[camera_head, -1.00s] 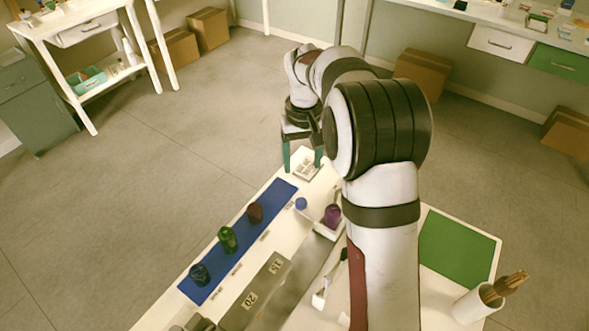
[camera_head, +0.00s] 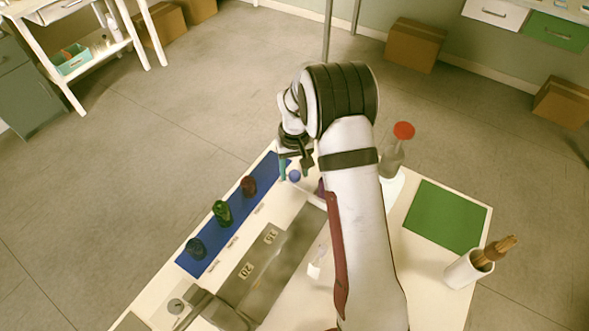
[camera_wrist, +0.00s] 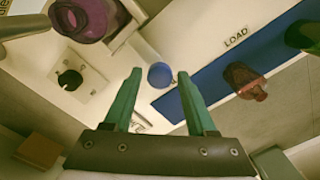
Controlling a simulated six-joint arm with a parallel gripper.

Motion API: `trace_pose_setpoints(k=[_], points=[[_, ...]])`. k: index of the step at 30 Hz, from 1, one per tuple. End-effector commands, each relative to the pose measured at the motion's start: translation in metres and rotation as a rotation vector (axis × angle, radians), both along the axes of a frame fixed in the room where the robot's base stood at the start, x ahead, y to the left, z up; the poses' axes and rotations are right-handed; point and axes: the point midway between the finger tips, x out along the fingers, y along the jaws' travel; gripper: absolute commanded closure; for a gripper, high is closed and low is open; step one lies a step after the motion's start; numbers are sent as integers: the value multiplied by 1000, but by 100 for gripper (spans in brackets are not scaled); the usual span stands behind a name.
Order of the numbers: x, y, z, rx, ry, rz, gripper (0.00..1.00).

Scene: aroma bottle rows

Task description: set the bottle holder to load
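My gripper (camera_head: 294,168) points down with its teal fingers apart, above the far end of the white table. It also shows in the wrist view (camera_wrist: 160,78). A round blue knob (camera_wrist: 160,75) appears in the gap between the fingertips; I cannot tell whether they touch it. The knob also shows in the head view (camera_head: 294,176). A pale holder-like piece (camera_head: 311,197) lies beside it, mostly hidden by my arm. A purple bottle (camera_wrist: 85,18) stands at the upper left in the wrist view.
A blue strip (camera_head: 215,258) carries dark blue (camera_head: 196,248), green (camera_head: 222,213) and dark red (camera_head: 249,186) bottles. A grey numbered rack (camera_head: 265,270) runs alongside. A red-capped flask (camera_head: 396,158), a green mat (camera_head: 446,217) and a brush cup (camera_head: 466,268) stand to the right.

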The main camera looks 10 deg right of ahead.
Motion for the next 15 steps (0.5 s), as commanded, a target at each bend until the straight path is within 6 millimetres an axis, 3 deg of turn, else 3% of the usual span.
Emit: trace_pose_setpoints(k=[1,9,15], points=[[0,0,0,0,0,0,54],[0,0,0,0,0,0,100],[0,0,1,0,0,0,100]])
